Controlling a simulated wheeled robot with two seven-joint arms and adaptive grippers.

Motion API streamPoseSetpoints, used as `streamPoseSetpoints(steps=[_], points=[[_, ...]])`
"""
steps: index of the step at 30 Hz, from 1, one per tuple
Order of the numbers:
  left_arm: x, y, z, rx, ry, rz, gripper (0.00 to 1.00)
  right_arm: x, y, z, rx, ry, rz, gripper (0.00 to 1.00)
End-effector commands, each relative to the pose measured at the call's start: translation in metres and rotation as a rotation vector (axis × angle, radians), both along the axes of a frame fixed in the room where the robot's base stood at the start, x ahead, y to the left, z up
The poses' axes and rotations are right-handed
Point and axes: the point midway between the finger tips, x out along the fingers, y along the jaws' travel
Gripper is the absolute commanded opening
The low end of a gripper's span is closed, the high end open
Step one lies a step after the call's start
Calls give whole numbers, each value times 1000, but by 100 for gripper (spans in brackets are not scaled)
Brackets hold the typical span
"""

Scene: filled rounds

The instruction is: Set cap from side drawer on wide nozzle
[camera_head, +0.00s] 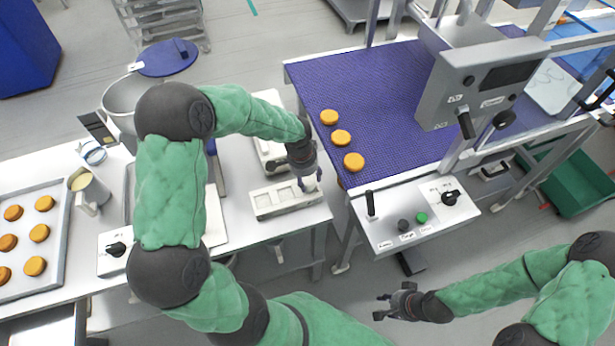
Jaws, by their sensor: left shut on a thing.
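My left gripper (309,183) points down over the right end of a pale holder block (272,204) near the table's right edge. It is shut on a small pale piece (311,184), mostly hidden by the fingers. I cannot tell whether this is the cap or a nozzle, nor whether it touches the block. The block has darker recesses along its top; no nozzle can be made out clearly. My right gripper (380,306) is open and empty, low over the floor in front of the conveyor. No side drawer can be told for sure.
Several orange-brown rounds lie on a tray (62,225) at left; three more (341,138) lie on the blue conveyor belt (385,85). A control panel (415,213) juts from the conveyor's front. A steel pot (125,98) and a pale jug (88,190) stand on the table.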

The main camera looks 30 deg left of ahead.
Motion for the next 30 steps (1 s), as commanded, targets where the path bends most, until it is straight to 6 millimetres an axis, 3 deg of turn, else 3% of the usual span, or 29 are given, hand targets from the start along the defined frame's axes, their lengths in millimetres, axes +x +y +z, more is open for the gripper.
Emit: streamPoseSetpoints(steps=[14, 15, 17, 25, 28, 30], points=[[0, 0, -5, 0, 0, 0, 29, 0, 0, -4, 0, 0, 0, 35], [0, 0, -5, 0, 0, 0, 60, 0, 0, -3, 0, 0, 0, 35], [0, 0, -5, 0, 0, 0, 77, 0, 0, -3, 0, 0, 0, 35], [0, 0, -4, 0, 0, 0, 79, 0, 0, -3, 0, 0, 0, 35], [0, 0, -4, 0, 0, 0, 100, 0, 0, -3, 0, 0, 0, 35], [0, 0, -4, 0, 0, 0, 100, 0, 0, -3, 0, 0, 0, 35]])
